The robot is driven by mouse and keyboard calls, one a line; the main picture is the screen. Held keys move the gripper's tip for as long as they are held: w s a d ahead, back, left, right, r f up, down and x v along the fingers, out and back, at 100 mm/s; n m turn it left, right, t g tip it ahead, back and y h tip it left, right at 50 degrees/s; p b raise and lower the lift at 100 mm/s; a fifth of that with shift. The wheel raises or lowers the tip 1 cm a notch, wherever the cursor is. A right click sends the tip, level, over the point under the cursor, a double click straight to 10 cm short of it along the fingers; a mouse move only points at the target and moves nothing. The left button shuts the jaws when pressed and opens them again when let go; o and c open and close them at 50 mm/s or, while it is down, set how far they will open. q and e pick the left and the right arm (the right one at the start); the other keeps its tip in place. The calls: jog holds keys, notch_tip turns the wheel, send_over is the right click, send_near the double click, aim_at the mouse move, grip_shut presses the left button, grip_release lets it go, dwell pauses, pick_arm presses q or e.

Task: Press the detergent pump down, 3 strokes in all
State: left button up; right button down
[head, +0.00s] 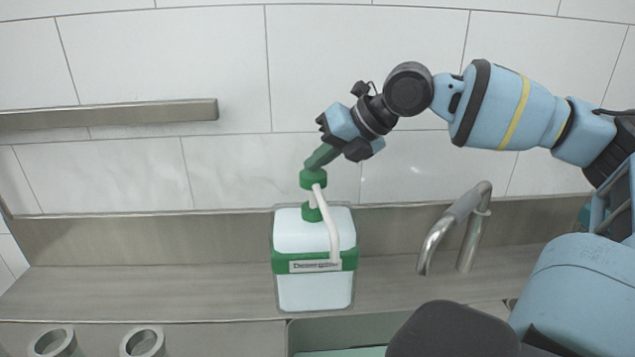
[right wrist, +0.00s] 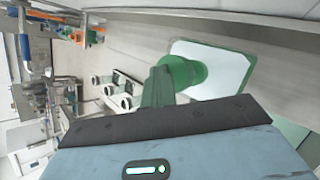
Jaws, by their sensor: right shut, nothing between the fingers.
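The detergent dispenser (head: 315,290) is a white box-shaped bottle with a green band, upright on the counter against the back wall. Its green pump head (head: 313,179) stands on top, with a white curved spout (head: 331,222) pointing down the front. My right gripper (head: 312,164) is shut and empty, its green fingers tilted down at the top of the pump head, touching or nearly so. In the right wrist view the fingers (right wrist: 158,88) overlap the green pump head (right wrist: 186,72), with the white bottle (right wrist: 222,72) behind it. My left gripper is not in view.
A metal faucet (head: 456,225) stands right of the dispenser, beside the sink (head: 340,333). A metal wall rail (head: 110,114) is at the left. Round holders (head: 52,343) project at the front left. The counter (head: 150,285) left of the dispenser is clear.

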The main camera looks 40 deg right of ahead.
jog(key=shift+r, duration=2.85)
jog(key=shift+r, duration=0.15)
jog(key=shift+f, duration=3.25)
dwell(0.4)
jog(key=shift+f, duration=0.65)
dwell(0.7)
